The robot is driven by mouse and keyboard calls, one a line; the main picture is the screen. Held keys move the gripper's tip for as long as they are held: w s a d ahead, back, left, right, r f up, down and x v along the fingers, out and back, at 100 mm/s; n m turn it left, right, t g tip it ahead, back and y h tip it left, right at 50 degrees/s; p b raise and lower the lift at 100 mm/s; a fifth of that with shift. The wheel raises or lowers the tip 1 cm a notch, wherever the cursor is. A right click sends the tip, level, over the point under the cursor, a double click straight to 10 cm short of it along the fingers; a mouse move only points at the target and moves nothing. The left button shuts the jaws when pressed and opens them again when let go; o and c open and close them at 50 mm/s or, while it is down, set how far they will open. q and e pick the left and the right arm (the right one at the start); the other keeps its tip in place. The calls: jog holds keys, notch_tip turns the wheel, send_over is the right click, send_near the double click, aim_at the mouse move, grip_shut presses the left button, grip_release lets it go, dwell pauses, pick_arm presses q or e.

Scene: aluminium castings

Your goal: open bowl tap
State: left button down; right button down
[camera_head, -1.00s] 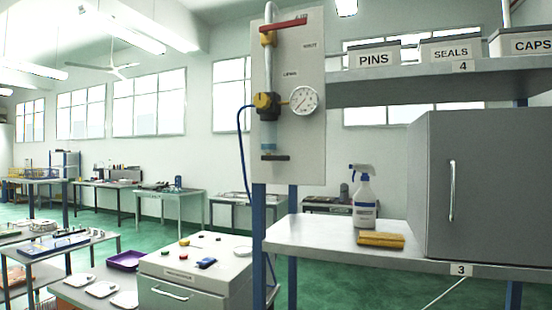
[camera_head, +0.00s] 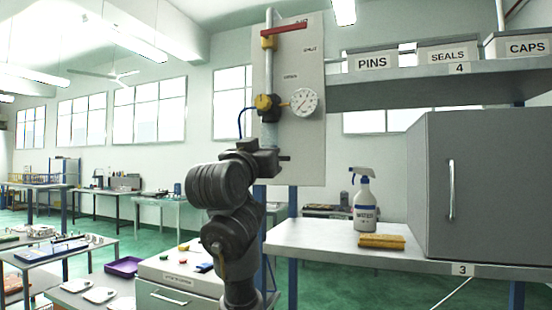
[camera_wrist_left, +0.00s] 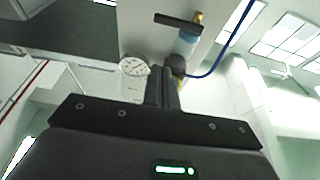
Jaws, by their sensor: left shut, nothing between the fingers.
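The bowl tap's dark bar handle (camera_wrist_left: 178,25) lies crosswise at the end of the blue-tinted bowl (camera_wrist_left: 187,42), beside a brass fitting (camera_wrist_left: 197,17), in the left wrist view, which looks upside down. In the head view only the handle's right end (camera_head: 285,158) shows; the bowl is mostly hidden behind my left gripper (camera_head: 266,150). The left gripper is shut and empty, its fingers (camera_wrist_left: 163,88) together in front of the panel, between the gauge and regulator in the wrist view. I cannot tell whether it touches anything. My right gripper is not in view.
The panel (camera_head: 305,150) carries a yellow regulator knob (camera_head: 264,102), a pressure gauge (camera_head: 304,101) and a red lever (camera_head: 284,27). A blue hose (camera_wrist_left: 225,45) runs beside the bowl. A bench with a spray bottle (camera_head: 365,205) and grey cabinet (camera_head: 480,190) stands right.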

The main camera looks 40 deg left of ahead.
pick_arm(q)
jog(key=shift+s+a+r, duration=0.1)
jog(key=shift+s+r, duration=0.2)
jog(key=shift+r, duration=0.1)
jog(key=r+p+x, duration=0.1)
jog(key=p+x, duration=0.4)
jog(key=x, duration=0.5)
jog(key=shift+f, duration=2.4)
